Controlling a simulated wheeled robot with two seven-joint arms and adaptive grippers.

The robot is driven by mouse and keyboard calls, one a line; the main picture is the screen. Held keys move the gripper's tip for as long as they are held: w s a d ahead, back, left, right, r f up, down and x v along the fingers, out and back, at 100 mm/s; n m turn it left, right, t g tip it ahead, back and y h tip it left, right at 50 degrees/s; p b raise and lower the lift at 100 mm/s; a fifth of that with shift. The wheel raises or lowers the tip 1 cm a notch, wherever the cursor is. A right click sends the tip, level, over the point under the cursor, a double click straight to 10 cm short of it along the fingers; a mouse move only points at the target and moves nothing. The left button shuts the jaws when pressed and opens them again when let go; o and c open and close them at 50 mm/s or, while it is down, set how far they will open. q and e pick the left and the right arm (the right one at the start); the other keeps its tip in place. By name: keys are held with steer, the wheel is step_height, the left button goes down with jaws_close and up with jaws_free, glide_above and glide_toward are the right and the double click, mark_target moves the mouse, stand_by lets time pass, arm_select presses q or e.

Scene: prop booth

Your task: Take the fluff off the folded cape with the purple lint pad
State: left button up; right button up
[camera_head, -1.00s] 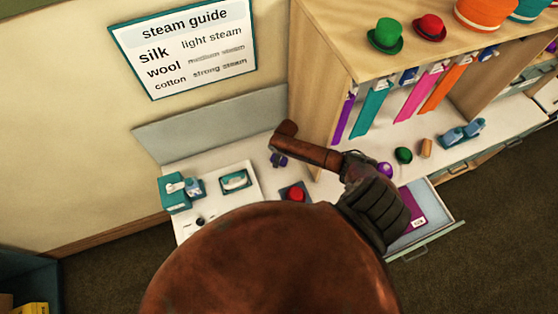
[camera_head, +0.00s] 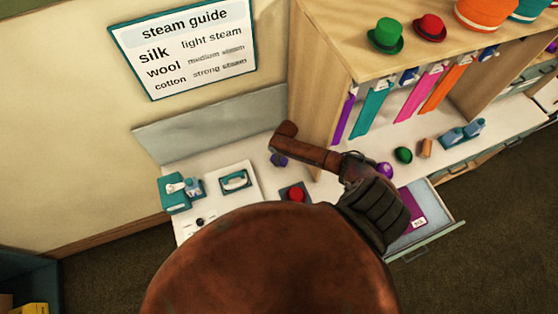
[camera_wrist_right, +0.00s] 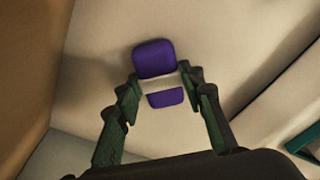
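The purple lint pad (camera_wrist_right: 154,58) lies on the white counter in the right wrist view, with a pale band and a smaller purple part (camera_wrist_right: 166,98) nearer me. My right gripper (camera_wrist_right: 160,84) is open, with one dark green finger on each side of the pad. I cannot tell whether either finger touches it. In the head view the purple pad (camera_head: 279,159) shows beside the end of my right arm, whose fingers are not clear. The folded magenta cape (camera_head: 411,211), with a white label, lies in the open drawer, partly behind my arm. No fluff can be made out. My left gripper is not in view.
A white tray (camera_head: 214,178) with a teal item lies left of the pad. A red knob (camera_head: 296,194) sits on a dark square nearby. The wooden cabinet side (camera_head: 318,85) rises close behind the pad. A purple ball (camera_head: 385,170) and green item (camera_head: 403,155) stand right.

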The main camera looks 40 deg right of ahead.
steer(key=c, duration=0.8)
steer(key=shift+o, duration=0.2)
steer(key=shift+r, duration=0.45)
steer(key=r, duration=0.3)
steer(key=shift+s+a+r, duration=0.2)
steer(key=shift+s, duration=0.1)
steer(key=s+a+r+b, duration=0.2)
steer(key=s+a+r, duration=0.5)
steer(key=s+r, duration=0.2)
steer(key=shift+s+a+r, duration=0.15)
steer(key=shift+s+a, duration=0.25)
steer(key=shift+s, duration=0.5)
